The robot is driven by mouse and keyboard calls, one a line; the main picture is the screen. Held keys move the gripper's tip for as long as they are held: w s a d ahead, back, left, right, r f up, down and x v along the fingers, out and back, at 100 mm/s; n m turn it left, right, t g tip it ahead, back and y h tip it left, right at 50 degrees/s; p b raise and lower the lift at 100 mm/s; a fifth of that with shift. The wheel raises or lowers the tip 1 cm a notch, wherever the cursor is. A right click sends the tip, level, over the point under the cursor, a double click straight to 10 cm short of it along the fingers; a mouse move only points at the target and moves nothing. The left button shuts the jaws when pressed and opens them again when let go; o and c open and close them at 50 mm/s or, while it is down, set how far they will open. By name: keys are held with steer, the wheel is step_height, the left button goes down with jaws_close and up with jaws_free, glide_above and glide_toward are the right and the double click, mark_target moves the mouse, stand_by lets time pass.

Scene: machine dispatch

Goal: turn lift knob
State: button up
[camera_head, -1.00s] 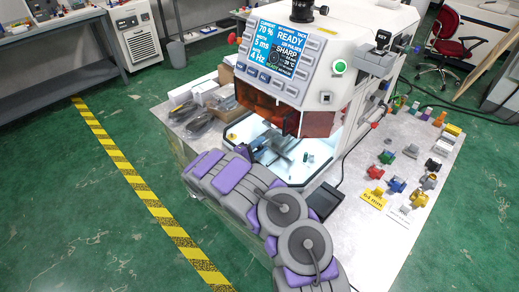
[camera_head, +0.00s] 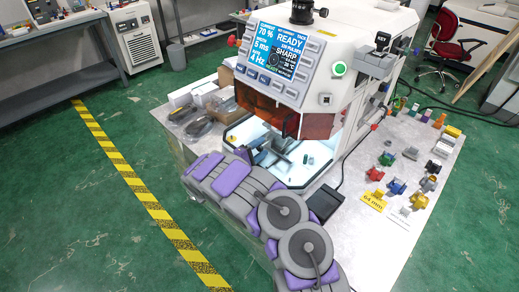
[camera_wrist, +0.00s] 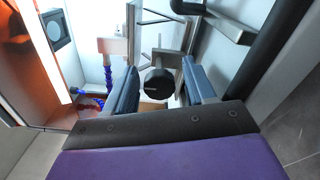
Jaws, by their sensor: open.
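A round black knob (camera_wrist: 160,84) shows in the wrist view, between the two blue-grey fingers of my gripper (camera_wrist: 160,74). The fingers are open, with a gap visible on each side of the knob, so I see no grip on it. In the head view my arm reaches into the lit work chamber of the machine (camera_head: 325,110). My gripper (camera_head: 264,152) is small and partly hidden there, and I cannot make out the knob. The machine's screen (camera_head: 281,50) reads READY.
Amber shields (camera_head: 268,108) hang above the chamber opening. In the wrist view, metal brackets (camera_wrist: 165,45) stand behind the knob, and blue jointed hoses (camera_wrist: 88,88) are at the left. A black pedal-like box (camera_head: 323,203) and several small coloured parts (camera_head: 397,186) lie on the table.

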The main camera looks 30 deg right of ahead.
steer(key=shift+a, duration=0.1)
steer(key=p+v, duration=0.3)
steer(key=v, duration=1.4)
steer(key=shift+a, duration=0.1)
